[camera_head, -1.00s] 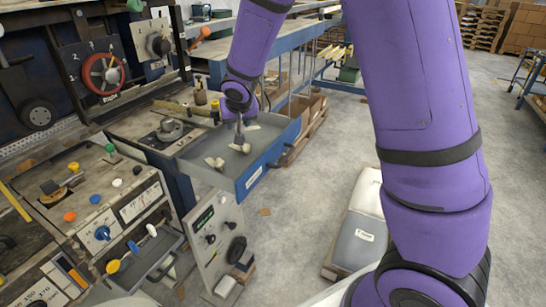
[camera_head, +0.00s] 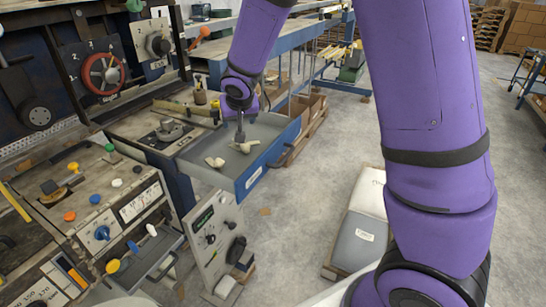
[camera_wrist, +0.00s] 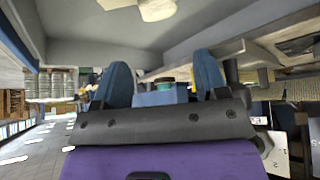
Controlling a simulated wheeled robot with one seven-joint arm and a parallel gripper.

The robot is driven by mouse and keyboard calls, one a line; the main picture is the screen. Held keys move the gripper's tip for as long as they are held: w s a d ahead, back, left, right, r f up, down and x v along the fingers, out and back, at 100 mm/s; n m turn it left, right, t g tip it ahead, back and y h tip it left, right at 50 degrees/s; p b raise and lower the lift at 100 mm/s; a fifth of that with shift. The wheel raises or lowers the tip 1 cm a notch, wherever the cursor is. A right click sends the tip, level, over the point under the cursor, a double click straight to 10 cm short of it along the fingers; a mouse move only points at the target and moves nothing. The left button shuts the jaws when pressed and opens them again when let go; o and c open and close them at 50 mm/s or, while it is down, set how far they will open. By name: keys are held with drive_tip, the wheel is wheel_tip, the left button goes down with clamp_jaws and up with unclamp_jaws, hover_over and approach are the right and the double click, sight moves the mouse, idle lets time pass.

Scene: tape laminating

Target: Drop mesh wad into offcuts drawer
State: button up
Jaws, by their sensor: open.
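The offcuts drawer (camera_head: 270,167) is pulled open, with a grey inside and a blue front carrying a pale label. My gripper (camera_head: 240,138) points down into it from above. In the wrist view its two blue fingers (camera_wrist: 163,78) stand apart with nothing held between them. A cream wad (camera_head: 246,147) lies on the drawer floor right by the fingertips; I cannot tell whether they touch. Another cream piece (camera_head: 214,162) lies to its left. A cream wad (camera_wrist: 155,8) also shows at the top of the wrist view. I cannot tell which piece is the mesh wad.
A worktop (camera_head: 150,128) with a bottle and tools adjoins the drawer on the left. A control panel (camera_head: 215,235) stands below and in front. Grey and white sacks (camera_head: 362,225) lie on a pallet to the right. Open concrete floor (camera_head: 310,185) lies between.

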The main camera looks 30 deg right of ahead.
drive_tip(key=v, duration=0.9)
drive_tip(key=shift+r, duration=0.2)
drive_tip(key=s+d+r, duration=0.3)
drive_tip(key=s+r, duration=0.1)
drive_tip(key=s, duration=0.3)
drive_tip(key=s+d+r+g, duration=0.1)
drive_tip(key=s+d+r, duration=0.2)
drive_tip(key=s, duration=0.5)
drive_tip(key=s+d+r, duration=0.3)
drive_tip(key=s+r, duration=0.1)
drive_tip(key=s, duration=0.3)
drive_tip(key=s+n+y, duration=0.1)
drive_tip(key=s, duration=0.8)
drive_tip(key=shift+s+a+f+n, duration=0.2)
drive_tip(key=shift+a+n, duration=0.2)
drive_tip(key=shift+a, duration=0.1)
drive_tip(key=shift+c, duration=0.3)
